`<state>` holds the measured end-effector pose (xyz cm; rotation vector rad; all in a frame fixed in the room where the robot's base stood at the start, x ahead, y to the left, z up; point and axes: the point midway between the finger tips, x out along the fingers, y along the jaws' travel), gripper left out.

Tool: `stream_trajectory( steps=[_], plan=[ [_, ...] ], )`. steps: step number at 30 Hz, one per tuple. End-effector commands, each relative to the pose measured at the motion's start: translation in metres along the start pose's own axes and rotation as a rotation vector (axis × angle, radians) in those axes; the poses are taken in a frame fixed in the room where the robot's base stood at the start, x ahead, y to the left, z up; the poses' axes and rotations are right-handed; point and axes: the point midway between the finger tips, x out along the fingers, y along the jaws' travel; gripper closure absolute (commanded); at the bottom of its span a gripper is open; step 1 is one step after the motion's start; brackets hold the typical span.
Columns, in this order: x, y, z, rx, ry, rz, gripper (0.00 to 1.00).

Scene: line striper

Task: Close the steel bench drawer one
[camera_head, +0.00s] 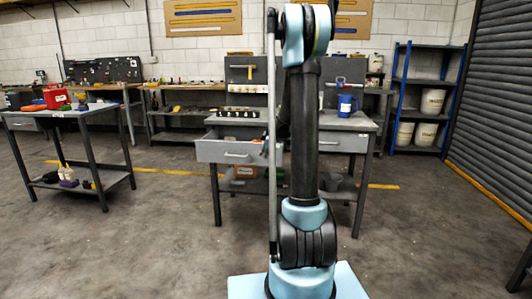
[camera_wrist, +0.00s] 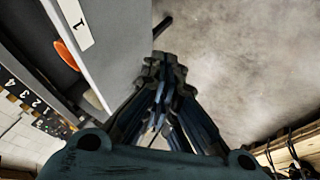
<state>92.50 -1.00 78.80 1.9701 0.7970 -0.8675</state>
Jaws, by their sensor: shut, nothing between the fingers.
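The steel bench (camera_head: 352,124) stands ahead, partly hidden behind my arm. Its left drawer (camera_head: 222,151) is pulled out, with a bar handle on its grey front. In the wrist view, a white label reading 1 (camera_wrist: 74,22) is on the drawer's grey panel (camera_wrist: 122,42), and an orange item (camera_wrist: 66,55) lies beside it. The dark handle (camera_wrist: 162,26) sticks out just beyond my fingertips. My gripper (camera_wrist: 163,68) is shut and empty, close to the drawer front; I cannot tell whether it touches. It cannot be made out in the head view.
The bench's right drawer (camera_head: 343,142) looks shut. A blue jug (camera_head: 345,105) stands on the bench top. A side table (camera_head: 60,113) with a red box (camera_head: 56,96) is at left. Blue shelving (camera_head: 399,97) with white buckets is at right. The concrete floor (camera_head: 150,235) in front is clear.

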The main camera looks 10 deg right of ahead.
Motion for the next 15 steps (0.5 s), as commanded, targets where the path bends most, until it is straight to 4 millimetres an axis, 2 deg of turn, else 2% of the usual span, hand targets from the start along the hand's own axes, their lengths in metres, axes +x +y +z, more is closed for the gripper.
stream_trajectory(
  steps=[6, 15],
  plan=[
    [0.027, 0.000, 0.000, 0.001, 0.000, 0.000, 1.00],
    [0.043, 0.031, 0.000, 0.001, 0.000, 0.000, 1.00]
  ],
)
